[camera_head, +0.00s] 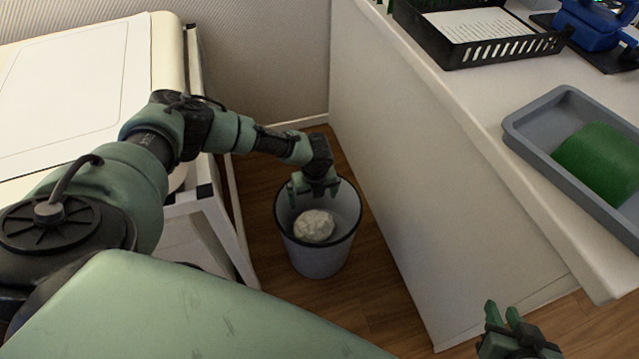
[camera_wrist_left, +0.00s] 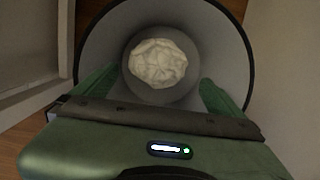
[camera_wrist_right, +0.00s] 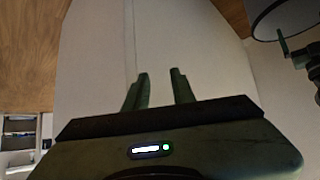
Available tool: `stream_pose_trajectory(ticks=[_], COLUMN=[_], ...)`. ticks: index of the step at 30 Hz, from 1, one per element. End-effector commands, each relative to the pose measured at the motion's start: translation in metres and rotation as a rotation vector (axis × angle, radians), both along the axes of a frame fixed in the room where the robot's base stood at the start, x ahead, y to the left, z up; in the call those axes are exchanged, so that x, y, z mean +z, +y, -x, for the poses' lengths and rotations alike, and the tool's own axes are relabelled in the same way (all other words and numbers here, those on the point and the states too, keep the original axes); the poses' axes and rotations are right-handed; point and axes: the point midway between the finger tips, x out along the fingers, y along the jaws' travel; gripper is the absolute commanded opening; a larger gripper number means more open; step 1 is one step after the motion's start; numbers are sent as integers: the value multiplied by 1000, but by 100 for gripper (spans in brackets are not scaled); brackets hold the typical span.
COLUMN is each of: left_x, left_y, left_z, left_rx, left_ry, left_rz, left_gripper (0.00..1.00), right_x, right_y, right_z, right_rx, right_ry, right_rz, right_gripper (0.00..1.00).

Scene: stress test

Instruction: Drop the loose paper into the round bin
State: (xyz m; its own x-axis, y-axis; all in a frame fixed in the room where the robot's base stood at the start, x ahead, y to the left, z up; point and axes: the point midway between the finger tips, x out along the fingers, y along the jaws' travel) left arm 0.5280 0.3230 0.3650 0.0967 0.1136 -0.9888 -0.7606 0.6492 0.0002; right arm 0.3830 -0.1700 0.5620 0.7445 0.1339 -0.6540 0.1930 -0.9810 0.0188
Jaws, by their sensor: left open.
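The loose paper (camera_head: 315,226) is a crumpled whitish ball inside the round bin (camera_head: 322,262), which is grey with a dark rim and stands on the floor. In the left wrist view the paper (camera_wrist_left: 158,63) lies over the middle of the bin's floor, inside the bin's wall (camera_wrist_left: 103,45). My left gripper (camera_head: 314,190) points down into the bin's mouth. Its fingers (camera_wrist_left: 158,92) are wide apart, with nothing between them, and clear of the paper. My right gripper (camera_head: 503,312) is empty, its fingers (camera_wrist_right: 159,90) apart, beside the white desk's lower end.
A white desk (camera_head: 470,110) stands right of the bin, carrying a black paper tray (camera_head: 480,58), a grey tray (camera_head: 550,110) with a green object (camera_head: 600,160), and a blue device (camera_head: 595,25). A cream cabinet (camera_head: 60,90) stands left. Wooden floor (camera_head: 375,305) shows around the bin.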

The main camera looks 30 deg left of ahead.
Motion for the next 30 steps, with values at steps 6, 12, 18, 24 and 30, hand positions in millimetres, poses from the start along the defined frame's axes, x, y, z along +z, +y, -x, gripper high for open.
stream_pose_trajectory(ticks=[6,12,18,24,30], left_x=[14,35,53,74,77], left_y=[-1,-4,-5,-8,-9], left_z=[1,3,5,7,8], left_rx=[1,0,1,1,0], left_ry=[0,1,0,0,0], left_rz=[0,1,0,0,0], left_gripper=[100,100,100,100,100], right_x=[-13,-32,-43,-38,-39], right_y=[-8,-21,-33,-35,-36], right_z=[21,61,100,109,111], right_rx=[-8,-25,-39,-41,-42], right_ry=[118,320,493,533,538], right_rz=[26,69,104,112,114], right_gripper=[25,25,25,25,25])
